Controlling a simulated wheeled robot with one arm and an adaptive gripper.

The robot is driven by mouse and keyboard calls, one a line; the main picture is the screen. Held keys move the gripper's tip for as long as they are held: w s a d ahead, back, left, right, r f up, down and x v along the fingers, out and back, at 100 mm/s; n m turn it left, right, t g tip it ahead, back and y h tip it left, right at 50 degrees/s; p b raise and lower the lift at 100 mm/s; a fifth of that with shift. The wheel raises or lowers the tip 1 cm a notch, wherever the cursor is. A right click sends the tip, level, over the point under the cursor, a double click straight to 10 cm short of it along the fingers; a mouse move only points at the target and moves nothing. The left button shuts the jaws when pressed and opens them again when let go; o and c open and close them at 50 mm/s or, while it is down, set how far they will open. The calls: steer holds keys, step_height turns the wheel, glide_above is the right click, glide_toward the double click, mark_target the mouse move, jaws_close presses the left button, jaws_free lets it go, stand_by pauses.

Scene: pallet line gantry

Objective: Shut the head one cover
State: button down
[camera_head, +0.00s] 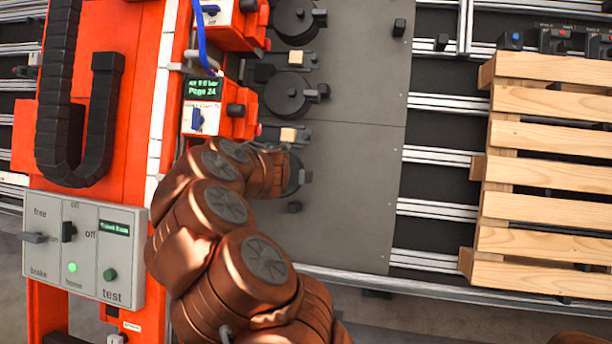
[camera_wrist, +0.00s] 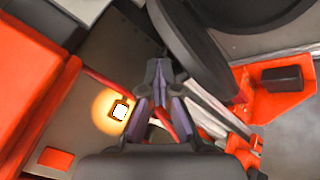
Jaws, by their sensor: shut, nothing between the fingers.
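Two orange print heads stand along the orange column in the head view, an upper one (camera_head: 234,22) and a lower one (camera_head: 222,112) with a lit green display. I cannot tell which is head one, and no cover can be made out for certain. In the wrist view, orange housing parts (camera_wrist: 276,92) show at the right and a large dark round disc (camera_wrist: 195,45) is close above my gripper (camera_wrist: 159,75). My gripper's fingers are together with nothing between them. My arm hides part of the area below the lower head.
A grey control box (camera_head: 83,250) with switches is at lower left. Black round reels (camera_head: 287,95) sit right of the heads. A wooden pallet (camera_head: 545,175) is at right. A lamp (camera_wrist: 120,110) glows in the wrist view.

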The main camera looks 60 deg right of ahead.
steer(key=shift+s+d+f, duration=0.1)
steer(key=shift+s+d, duration=0.15)
steer(key=shift+s, duration=0.25)
steer(key=shift+s+d+f, duration=0.1)
steer(key=shift+s+d, duration=0.1)
steer(key=shift+s, duration=0.25)
steer(key=shift+s+d, duration=0.1)
steer(key=shift+s+d+f, duration=0.2)
steer(key=shift+s+d, duration=0.45)
steer(key=shift+s, duration=0.05)
steer(key=shift+s+d+f, duration=0.2)
steer(key=shift+s+d, duration=0.4)
steer(key=shift+s, duration=0.05)
steer(key=s+d, duration=0.1)
steer(key=s+d+f+p, duration=0.1)
steer(key=d, duration=0.1)
steer(key=shift+d+f, duration=0.15)
steer(key=shift+f, duration=0.05)
stand_by(0.7)
steer(key=shift+s+d, duration=0.1)
